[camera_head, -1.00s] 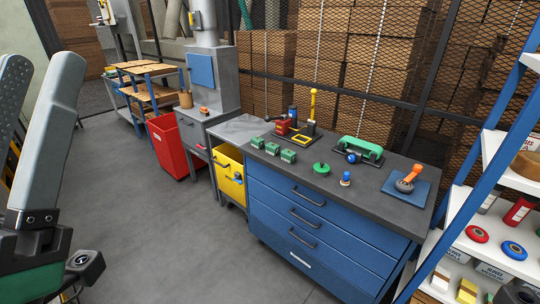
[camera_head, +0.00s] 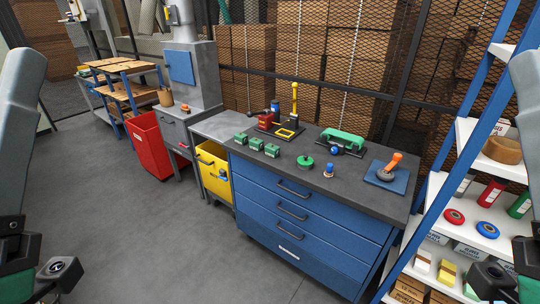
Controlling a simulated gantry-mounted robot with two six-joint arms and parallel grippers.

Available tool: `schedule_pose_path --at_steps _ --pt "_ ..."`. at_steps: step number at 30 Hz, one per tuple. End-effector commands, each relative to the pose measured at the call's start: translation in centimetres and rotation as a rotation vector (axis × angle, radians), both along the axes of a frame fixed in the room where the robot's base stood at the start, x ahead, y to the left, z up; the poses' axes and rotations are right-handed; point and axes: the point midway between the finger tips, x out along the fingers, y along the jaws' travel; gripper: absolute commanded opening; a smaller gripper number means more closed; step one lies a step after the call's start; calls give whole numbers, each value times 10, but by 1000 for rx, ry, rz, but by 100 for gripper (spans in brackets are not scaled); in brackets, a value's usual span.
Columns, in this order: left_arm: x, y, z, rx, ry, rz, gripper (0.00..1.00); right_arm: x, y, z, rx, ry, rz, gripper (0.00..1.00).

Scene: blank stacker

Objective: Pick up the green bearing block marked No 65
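Several green blocks stand in a row on the left end of the grey bench top: a left one (camera_head: 241,138), a middle one (camera_head: 256,143) and a right one (camera_head: 272,150). Their markings are too small to read, so I cannot tell which is No 65. My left arm shows at the left edge, and my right arm shows at the right edge. Both are well short of the bench. The fingers of both grippers are not clearly visible.
The blue drawer bench (camera_head: 300,215) also carries a red vise (camera_head: 266,121), a green-handled tool (camera_head: 343,137), a green round knob (camera_head: 305,162) and an orange-handled tool (camera_head: 386,171). A white shelf (camera_head: 480,215) stands right. A yellow bin (camera_head: 213,168) and red bin (camera_head: 152,146) stand left. The floor in front is clear.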

Motion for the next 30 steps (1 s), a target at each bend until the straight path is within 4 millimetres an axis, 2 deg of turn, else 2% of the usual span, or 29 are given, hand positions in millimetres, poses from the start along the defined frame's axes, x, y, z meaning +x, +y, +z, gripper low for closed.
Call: schedule_pose_path --at_steps 13,21,30 --pt "0 0 0 0 0 0 50 0 0 0 0 0 0 50" --pt "0 0 0 0 0 0 99 0 0 0 0 0 0 50" --pt "-4 0 3 -3 -21 -1 100 0 0 0 0 0 0 50"
